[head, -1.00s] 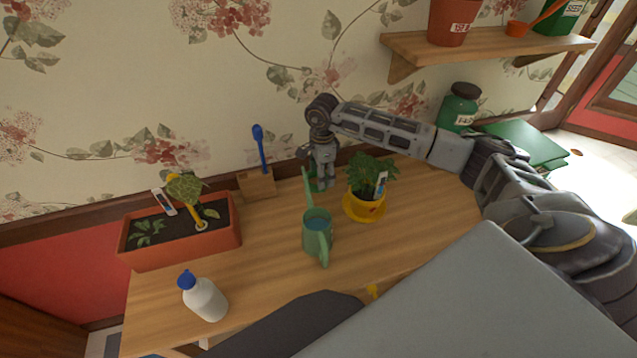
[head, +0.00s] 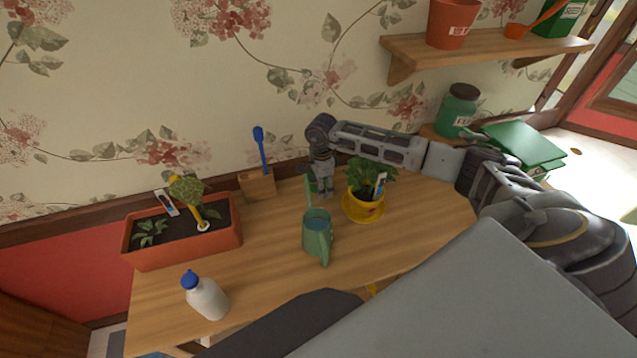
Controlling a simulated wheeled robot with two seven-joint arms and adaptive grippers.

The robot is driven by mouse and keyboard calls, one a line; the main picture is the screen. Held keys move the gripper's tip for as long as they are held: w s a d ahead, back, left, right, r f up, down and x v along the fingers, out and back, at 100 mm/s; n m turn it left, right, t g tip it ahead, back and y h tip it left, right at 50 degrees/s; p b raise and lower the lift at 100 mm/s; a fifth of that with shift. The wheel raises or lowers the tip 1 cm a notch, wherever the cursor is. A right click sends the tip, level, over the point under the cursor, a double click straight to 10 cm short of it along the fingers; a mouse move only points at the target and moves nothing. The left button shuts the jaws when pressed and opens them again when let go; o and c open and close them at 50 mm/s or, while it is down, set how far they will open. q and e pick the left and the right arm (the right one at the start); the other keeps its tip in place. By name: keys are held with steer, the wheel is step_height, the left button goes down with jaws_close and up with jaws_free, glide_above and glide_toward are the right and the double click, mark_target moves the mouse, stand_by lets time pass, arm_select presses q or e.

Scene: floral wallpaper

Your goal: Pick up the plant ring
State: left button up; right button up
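I cannot make out the plant ring for certain. Something green (head: 313,184) shows at my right gripper, partly hidden by it, and I cannot tell whether it is the ring. My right gripper (head: 325,192) points down at the back of the wooden table, behind the green watering can (head: 317,236) and left of the yellow potted plant (head: 364,207). Its fingers are too small and covered to tell whether they are open or shut. My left gripper is out of view.
An orange planter (head: 180,252) and a white bottle with a blue cap (head: 207,298) stand at left. A wooden block (head: 258,187) holds a blue tool near the wall. A shelf (head: 480,50) juts out above my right arm. The table's (head: 265,262) middle left is clear.

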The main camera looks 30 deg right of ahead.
steer(key=c, duration=1)
steer(key=shift+c, duration=0.2)
steer(key=shift+r, duration=0.2)
step_height(320, 180, up, 18)
steer(key=b, duration=0.2)
steer(key=shift+f, duration=0.15)
stand_by(0.4)
